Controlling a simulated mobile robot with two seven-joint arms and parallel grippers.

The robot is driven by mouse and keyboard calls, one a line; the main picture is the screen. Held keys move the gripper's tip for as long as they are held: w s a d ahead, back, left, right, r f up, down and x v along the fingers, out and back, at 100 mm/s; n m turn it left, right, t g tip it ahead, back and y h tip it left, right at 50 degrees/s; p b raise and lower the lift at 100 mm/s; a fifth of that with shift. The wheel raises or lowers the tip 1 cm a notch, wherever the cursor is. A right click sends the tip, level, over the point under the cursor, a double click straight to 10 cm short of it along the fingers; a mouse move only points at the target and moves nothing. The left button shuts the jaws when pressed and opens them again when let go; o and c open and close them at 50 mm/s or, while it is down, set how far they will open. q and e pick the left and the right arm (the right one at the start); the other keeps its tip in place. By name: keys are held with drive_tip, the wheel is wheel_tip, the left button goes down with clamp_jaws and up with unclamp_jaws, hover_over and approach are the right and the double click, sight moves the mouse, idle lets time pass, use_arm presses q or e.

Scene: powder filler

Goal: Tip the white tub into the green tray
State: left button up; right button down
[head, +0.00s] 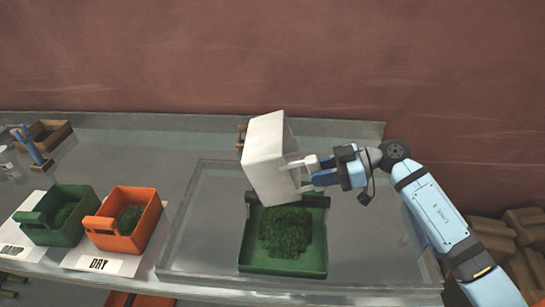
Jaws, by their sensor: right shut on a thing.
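My right gripper (312,172) is shut on the white tub (267,150). The tub is held in the air above the back part of the green tray (258,265) and is tilted. Its mouth is not clearly visible. The green tray stands on a clear sheet or shallow clear tray on the bench. A heap of green granular material (286,232) lies in the green tray. No falling stream shows between tub and tray. My left gripper is not in view.
An orange bin (147,237) on a DRY label and a green bin (72,232) on a partly cut-off label stand left, both holding green material. A wooden box (48,130) and a blue tool (30,145) are at far left. Brown sacks (490,232) lie at right.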

drive_tip(key=shift+r+h+b, duration=0.4)
drive_tip(key=shift+h+b, duration=0.25)
drive_tip(key=shift+h, duration=0.25)
drive_tip(key=shift+r+h, duration=0.2)
drive_tip(key=shift+h, duration=0.5)
drive_tip(key=shift+w+r+h, duration=0.1)
drive_tip(key=shift+r+h, duration=0.05)
drive_tip(key=shift+h, duration=0.55)
drive_tip(key=h, duration=0.2)
drive_tip(key=r+h, duration=0.1)
drive_tip(key=h, duration=0.2)
drive_tip(key=shift+a+r+h, duration=0.1)
drive_tip(key=shift+r+h, duration=0.25)
drive_tip(key=shift+h, duration=0.05)
drive_tip(key=h, duration=0.3)
drive_tip(key=shift+r+h, duration=0.4)
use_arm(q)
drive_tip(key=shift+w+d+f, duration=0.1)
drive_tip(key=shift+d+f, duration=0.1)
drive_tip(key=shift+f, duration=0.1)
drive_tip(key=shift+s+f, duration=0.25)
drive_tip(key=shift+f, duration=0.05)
